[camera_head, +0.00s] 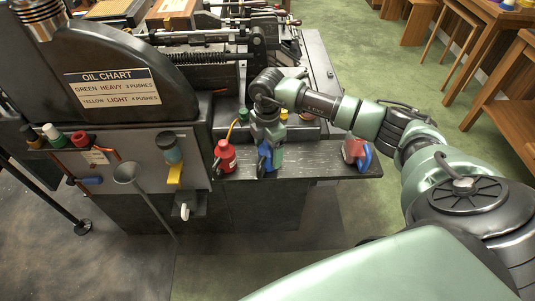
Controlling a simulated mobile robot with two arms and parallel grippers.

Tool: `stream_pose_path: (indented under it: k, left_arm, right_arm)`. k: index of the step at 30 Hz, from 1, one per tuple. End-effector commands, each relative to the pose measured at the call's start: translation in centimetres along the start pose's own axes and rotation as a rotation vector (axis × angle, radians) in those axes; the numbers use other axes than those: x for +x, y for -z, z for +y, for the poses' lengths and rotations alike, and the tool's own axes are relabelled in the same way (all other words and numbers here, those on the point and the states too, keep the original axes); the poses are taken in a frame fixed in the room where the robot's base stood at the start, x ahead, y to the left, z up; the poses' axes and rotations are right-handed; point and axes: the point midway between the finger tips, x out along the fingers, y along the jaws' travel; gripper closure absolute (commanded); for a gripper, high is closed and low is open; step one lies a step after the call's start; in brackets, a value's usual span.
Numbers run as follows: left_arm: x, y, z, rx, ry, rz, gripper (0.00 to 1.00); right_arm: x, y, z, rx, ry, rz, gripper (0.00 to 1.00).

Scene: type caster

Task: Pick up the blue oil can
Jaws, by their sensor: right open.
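The blue oil can (264,158) stands on the dark shelf (322,168) at the front of the machine. It is small in the camera_head view and partly hidden by my right gripper (268,141). The gripper points down right over the blue can, with its jaws open. I cannot tell whether the fingers touch the can. My left gripper is not in view.
A red oil can (225,158) stands just left of the blue one. A red and blue item (356,152) sits at the shelf's right end. The machine body with an oil chart (113,87) rises at left.

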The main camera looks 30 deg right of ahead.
Motion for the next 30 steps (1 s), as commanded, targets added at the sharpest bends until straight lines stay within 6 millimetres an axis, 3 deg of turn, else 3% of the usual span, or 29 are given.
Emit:
stream_pose_path:
  k: [5,8,13,15,23,30]
  left_arm:
    - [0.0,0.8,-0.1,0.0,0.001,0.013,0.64]
    - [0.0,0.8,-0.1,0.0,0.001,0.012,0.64]
    - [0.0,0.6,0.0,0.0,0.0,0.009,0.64]
    - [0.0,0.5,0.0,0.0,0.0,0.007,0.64]
    - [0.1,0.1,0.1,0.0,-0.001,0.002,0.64]
    - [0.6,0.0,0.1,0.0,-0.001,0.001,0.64]
  right_arm:
    - [0.1,0.0,0.0,0.0,0.0,0.0,0.19]
    - [0.1,0.0,0.0,0.0,0.0,0.0,0.42]
    - [0.1,0.0,0.0,0.0,0.0,0.0,0.89]
    - [0.0,0.0,0.0,0.0,-0.001,0.001,1.0]
    - [-0.3,0.0,0.1,0.0,-0.001,0.001,1.0]
    - [-2.9,0.0,0.1,-0.002,-0.006,0.001,1.0]
